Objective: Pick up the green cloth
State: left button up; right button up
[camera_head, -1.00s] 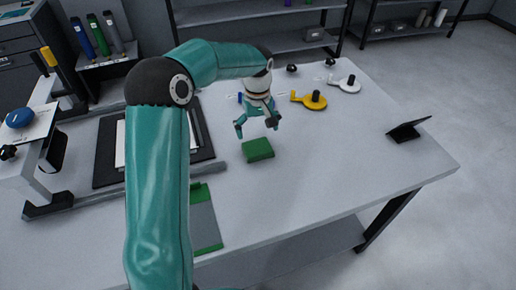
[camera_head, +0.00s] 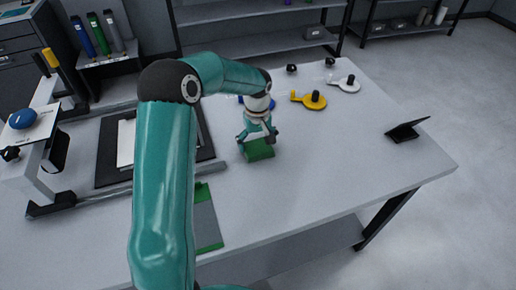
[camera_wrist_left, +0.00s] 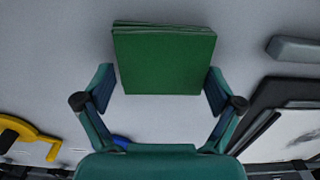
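The green cloth (camera_head: 258,150) is a folded, flat square on the white table, near the middle of the head view. In the left wrist view the cloth (camera_wrist_left: 165,60) lies just beyond and partly between the fingertips. My left gripper (camera_head: 257,139) is over the cloth, pointing down, with its fingers spread to either side. My right gripper is not in view.
A yellow round-ended tool (camera_head: 313,100) and a white one (camera_head: 346,84) lie behind. A black stand (camera_head: 406,130) is at the right. A press with a black bed (camera_head: 108,160) is at the left. A grey-green sheet (camera_head: 205,222) lies in front.

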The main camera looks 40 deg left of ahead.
aim_at(258, 144)
pick_arm(q)
jog(key=shift+r, duration=0.1)
notch_tip(258, 144, up, 20)
jog(key=shift+f, duration=0.1)
dwell(0.6)
jog(key=o, duration=0.4)
jog(key=c, duration=0.4)
